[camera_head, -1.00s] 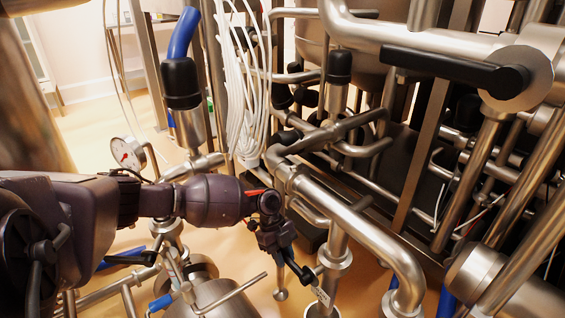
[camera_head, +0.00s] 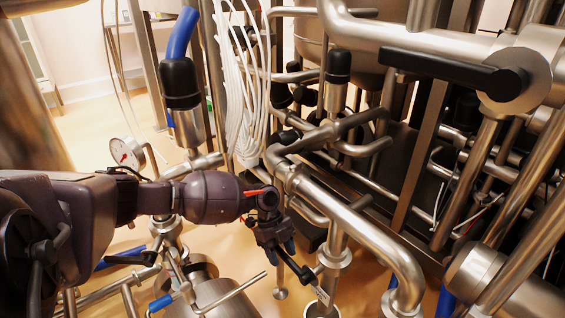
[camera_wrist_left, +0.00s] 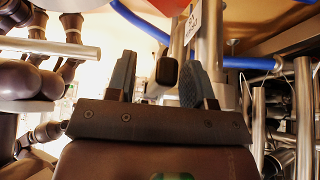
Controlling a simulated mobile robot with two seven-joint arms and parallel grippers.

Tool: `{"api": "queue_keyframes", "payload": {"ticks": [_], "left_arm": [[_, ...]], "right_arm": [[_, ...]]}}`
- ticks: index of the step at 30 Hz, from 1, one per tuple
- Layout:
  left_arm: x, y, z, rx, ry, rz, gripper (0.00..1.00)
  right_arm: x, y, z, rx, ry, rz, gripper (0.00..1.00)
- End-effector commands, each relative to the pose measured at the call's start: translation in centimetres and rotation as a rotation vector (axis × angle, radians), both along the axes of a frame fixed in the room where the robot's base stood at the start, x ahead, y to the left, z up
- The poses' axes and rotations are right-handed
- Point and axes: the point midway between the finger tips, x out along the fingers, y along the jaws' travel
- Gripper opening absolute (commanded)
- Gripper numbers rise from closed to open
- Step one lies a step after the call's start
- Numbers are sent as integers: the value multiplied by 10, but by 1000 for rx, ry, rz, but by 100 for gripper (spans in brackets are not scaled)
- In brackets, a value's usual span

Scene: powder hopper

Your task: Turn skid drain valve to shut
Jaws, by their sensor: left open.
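A small valve with a black lever (camera_head: 301,270) sits low in the middle of the head view, with a pale tag (camera_head: 321,295) by its lower end. My left gripper (camera_head: 283,250) is open at the upper end of this lever. In the left wrist view the lever's black rounded end (camera_wrist_left: 167,70) shows between the two blue-grey fingers of the left gripper (camera_wrist_left: 157,80), nearer the right finger. Whether a finger touches it I cannot tell. My right gripper is not in view.
A large black-handled valve (camera_head: 450,68) is at the upper right. A vertical pipe (camera_head: 336,250) and a curved steel pipe (camera_head: 365,228) stand right of the gripper.

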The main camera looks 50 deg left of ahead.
Motion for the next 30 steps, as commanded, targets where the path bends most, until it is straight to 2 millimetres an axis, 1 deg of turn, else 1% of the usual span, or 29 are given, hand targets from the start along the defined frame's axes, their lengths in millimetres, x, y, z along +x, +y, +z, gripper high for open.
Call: {"api": "queue_keyframes", "payload": {"ticks": [1, 3, 6, 9, 12, 18, 30], "left_arm": [[3, 5, 14, 2, -10, 1, 48], [4, 11, 27, 2, -11, 1, 48], [4, 20, 44, 1, -12, 2, 48], [5, 29, 59, 2, -10, 2, 48], [4, 36, 69, 2, -7, 2, 48], [4, 43, 80, 1, -4, 1, 48], [4, 44, 81, 1, -2, 1, 48]], "right_arm": [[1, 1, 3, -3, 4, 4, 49], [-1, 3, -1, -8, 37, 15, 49], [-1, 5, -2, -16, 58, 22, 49], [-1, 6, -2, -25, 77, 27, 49], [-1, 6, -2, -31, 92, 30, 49], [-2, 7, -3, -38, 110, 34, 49], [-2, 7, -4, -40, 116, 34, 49]]}}
